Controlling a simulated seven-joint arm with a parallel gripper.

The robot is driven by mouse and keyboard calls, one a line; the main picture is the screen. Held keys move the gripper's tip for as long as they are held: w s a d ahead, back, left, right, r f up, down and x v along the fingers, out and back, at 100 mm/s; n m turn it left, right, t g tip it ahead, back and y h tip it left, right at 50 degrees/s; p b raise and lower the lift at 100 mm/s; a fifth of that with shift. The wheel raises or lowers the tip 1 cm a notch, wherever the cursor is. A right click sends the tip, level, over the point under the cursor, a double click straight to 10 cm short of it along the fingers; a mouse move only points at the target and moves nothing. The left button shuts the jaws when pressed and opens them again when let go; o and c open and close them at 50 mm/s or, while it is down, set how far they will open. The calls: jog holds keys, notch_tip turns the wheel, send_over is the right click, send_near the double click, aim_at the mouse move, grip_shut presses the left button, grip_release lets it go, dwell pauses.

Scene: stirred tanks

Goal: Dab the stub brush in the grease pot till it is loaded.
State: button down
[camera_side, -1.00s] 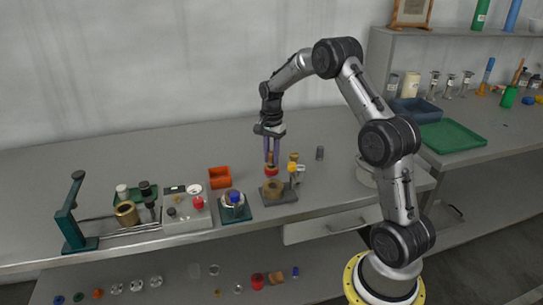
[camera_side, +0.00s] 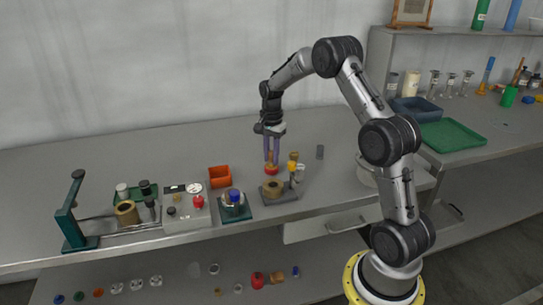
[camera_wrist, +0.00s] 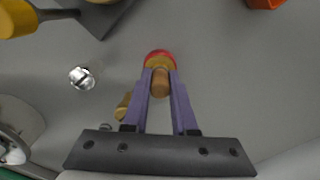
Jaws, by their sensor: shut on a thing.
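The stub brush is a short wooden-handled piece (camera_wrist: 161,82) upright between my fingertips. The grease pot is a small red round pot (camera_side: 271,171) standing on the bench directly below my gripper (camera_side: 271,160). In the wrist view the red pot (camera_wrist: 158,55) has an amber inside and sits just beyond the brush. My gripper (camera_wrist: 160,85) has its purple fingers shut on the brush handle. The brush's lower end is at the pot, but whether the bristles touch the grease, and how much grease they carry, is hidden.
A grey plate with a brass bushing (camera_side: 272,188) and a yellow-topped part (camera_side: 293,160) stand close in front and to the right. An orange bin (camera_side: 219,177) is to the left. Bench behind the pot is clear.

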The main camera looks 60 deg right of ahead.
aim_at(271, 152)
jog(key=shift+r, duration=3.45)
jog(key=shift+a, duration=0.1)
jog(key=w+a+n, duration=0.2)
jog(key=a+n, duration=0.5)
jog(key=a, duration=0.5)
jog(key=w+a+n, duration=0.1)
jog(key=a+n, duration=0.7)
jog(key=a, duration=0.5)
jog(key=shift+w+a+r, duration=0.15)
jog(key=shift+w+r, duration=0.15)
jog(key=shift+w, duration=0.05)
